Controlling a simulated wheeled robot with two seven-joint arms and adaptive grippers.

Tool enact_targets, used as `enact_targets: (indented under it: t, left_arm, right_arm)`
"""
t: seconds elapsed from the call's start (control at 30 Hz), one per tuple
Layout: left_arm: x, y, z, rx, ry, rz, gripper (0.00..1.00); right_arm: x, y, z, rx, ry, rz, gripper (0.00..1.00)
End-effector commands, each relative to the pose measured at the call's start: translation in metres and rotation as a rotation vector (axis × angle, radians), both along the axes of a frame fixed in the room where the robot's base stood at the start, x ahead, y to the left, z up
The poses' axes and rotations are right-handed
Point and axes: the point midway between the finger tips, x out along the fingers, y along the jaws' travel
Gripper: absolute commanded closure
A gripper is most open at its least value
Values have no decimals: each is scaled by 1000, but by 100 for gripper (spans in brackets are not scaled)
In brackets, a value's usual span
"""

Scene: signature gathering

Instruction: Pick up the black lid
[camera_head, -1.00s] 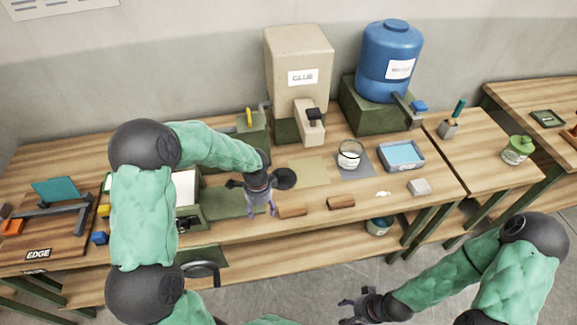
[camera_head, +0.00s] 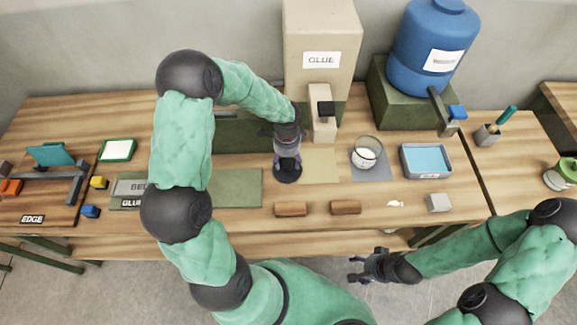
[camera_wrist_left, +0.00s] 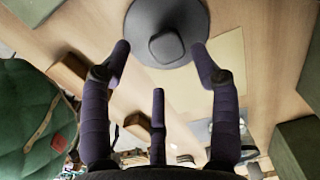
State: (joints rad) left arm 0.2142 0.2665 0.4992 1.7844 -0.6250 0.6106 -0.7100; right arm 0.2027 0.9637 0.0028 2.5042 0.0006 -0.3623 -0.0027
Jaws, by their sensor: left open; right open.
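The black lid (camera_head: 288,174) lies on the wooden table just left of the tan sheet, partly hidden by my left gripper. The left wrist view shows it as a round dark disc with a central knob (camera_wrist_left: 167,46), beyond and between my spread fingers. My left gripper (camera_head: 287,160) is open and above the lid, pointing down. The wrist view shows its fingers apart, with nothing held; I cannot tell whether they touch the lid. My right gripper (camera_head: 357,270) is open and empty, in front of the table and away from the lid.
A glass jar (camera_head: 367,152) stands on a grey mat right of the tan sheet (camera_head: 320,166). Two brown blocks, one the left block (camera_head: 290,209), lie near the front edge. The glue dispenser (camera_head: 320,60) stands close behind my left gripper. A blue-filled tray (camera_head: 446,173) is further right.

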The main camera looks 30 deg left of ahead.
Motion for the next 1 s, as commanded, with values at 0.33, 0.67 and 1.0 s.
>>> enact_targets:
  t: [0.33, 0.67, 1.0]
  left_arm:
    - [6, 4, -41, -1, -1, 2, 38]
    - [7, 5, -50, 0, -4, 1, 38]
    - [6, 4, -50, -1, -3, 1, 55]
  right_arm:
    - [1, 0, -6, 0, -1, 0, 38]
    - [1, 0, -6, 0, -1, 0, 38]
    - [1, 0, -6, 0, -2, -1, 38]
